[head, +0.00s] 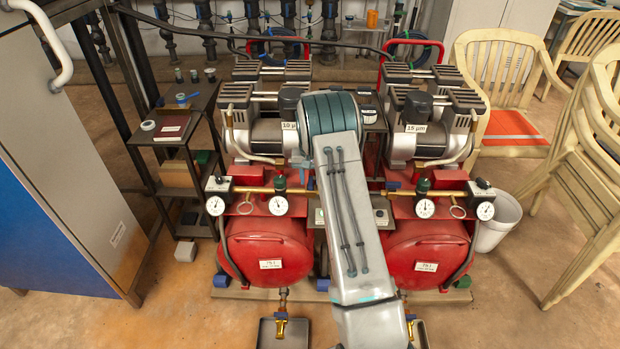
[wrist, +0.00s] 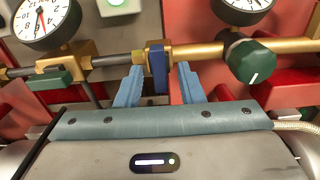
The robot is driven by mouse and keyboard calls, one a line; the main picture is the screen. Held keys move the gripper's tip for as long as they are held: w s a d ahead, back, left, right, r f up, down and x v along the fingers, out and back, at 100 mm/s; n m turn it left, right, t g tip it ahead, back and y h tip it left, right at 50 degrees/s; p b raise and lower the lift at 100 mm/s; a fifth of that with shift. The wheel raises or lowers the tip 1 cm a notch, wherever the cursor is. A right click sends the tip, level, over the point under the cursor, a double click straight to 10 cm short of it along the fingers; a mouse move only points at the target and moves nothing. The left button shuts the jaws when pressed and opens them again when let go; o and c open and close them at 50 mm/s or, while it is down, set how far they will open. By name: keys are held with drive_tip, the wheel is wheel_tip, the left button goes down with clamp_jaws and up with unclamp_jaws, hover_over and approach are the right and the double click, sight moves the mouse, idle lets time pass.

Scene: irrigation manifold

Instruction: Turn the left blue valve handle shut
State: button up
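In the wrist view a blue valve handle (wrist: 159,70) sits on a brass fitting in the horizontal pipe. It shows as a narrow upright bar reaching below the pipe line. My gripper (wrist: 159,78) is open, with one light-blue finger on each side of the handle. Gaps show between the handle and both fingers, and nothing is held. Another blue handle (head: 392,185) shows just right of my arm, on the right pipe section.
A green knob (wrist: 250,61) is on the pipe right of the handle in the wrist view. Gauges (wrist: 42,18) stand close by. Red tanks (head: 267,250) sit below the pipe in the head view. A blue cabinet (head: 60,190) stands left, chairs (head: 505,85) right.

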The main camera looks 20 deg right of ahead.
wheel_tip(320, 180, up, 14)
drive_tip(key=p, duration=0.2)
drive_tip(key=shift+f, duration=0.15)
idle(0.4)
idle(0.3)
